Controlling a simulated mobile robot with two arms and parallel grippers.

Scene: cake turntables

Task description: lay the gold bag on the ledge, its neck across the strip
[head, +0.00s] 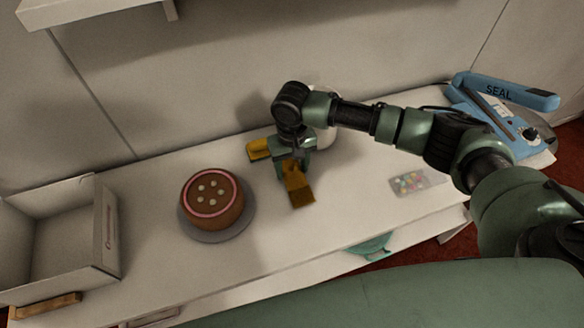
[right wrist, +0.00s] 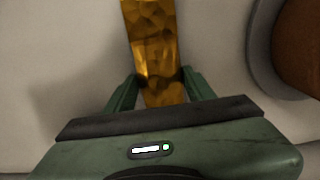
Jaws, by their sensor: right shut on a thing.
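My right gripper (head: 291,165) is over the middle of the white counter, shut on the gold bag (head: 299,188). In the right wrist view the shiny, crinkled bag (right wrist: 150,40) runs from between the green fingers (right wrist: 155,88) to the top edge, its far end cut off. A second yellow-gold piece (head: 259,149) shows left of the gripper; I cannot tell whether it belongs to the bag. The blue sealer (head: 492,105), marked SEAL, stands at the far right with its arm raised. Its ledge and strip are hard to make out. My left gripper is not in view.
A chocolate cake (head: 212,195) sits on a grey turntable (head: 246,219) left of the gripper. A white open box (head: 106,230) stands at far left. A packet of coloured sweets (head: 411,182) lies between gripper and sealer. A white cylinder (head: 327,135) is partly hidden behind my arm.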

